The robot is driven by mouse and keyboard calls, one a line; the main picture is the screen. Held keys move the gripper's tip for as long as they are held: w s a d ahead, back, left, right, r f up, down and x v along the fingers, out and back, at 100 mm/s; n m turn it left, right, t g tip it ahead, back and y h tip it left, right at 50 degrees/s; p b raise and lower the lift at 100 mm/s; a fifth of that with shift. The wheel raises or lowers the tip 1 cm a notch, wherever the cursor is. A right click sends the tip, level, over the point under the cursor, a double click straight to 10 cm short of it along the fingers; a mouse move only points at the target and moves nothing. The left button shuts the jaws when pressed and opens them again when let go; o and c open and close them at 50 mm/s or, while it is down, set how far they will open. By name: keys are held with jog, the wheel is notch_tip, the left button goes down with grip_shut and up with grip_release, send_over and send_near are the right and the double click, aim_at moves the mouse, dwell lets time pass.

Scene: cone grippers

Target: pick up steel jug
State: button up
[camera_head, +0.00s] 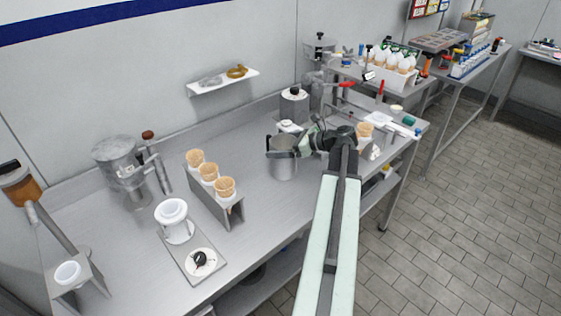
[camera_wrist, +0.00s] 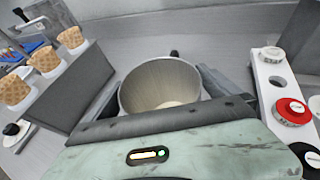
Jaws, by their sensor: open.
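The steel jug (camera_head: 283,167) stands upright on the steel worktop, near the middle of the head view. In the wrist view its round open mouth and pale inside (camera_wrist: 160,84) show straight ahead of my gripper (camera_wrist: 160,88). My gripper is open, with one dark finger on the left of the jug and one on the right. In the head view my gripper (camera_head: 287,153) reaches the jug's upper part from the right. A small dark piece shows behind the rim in the wrist view. The body of my gripper hides the jug's near side, and I cannot tell whether the fingers touch it.
A rack with several cones (camera_head: 210,190) stands left of the jug; it also shows in the wrist view (camera_wrist: 68,85). A white holder with red- and black-topped pieces (camera_wrist: 268,95) is close on the right. A black-topped canister (camera_head: 294,104) stands behind. Worktop between rack and jug is bare.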

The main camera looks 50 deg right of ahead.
jog(key=shift+r, duration=0.1)
jog(key=c, duration=2)
jog(key=shift+o, duration=0.2)
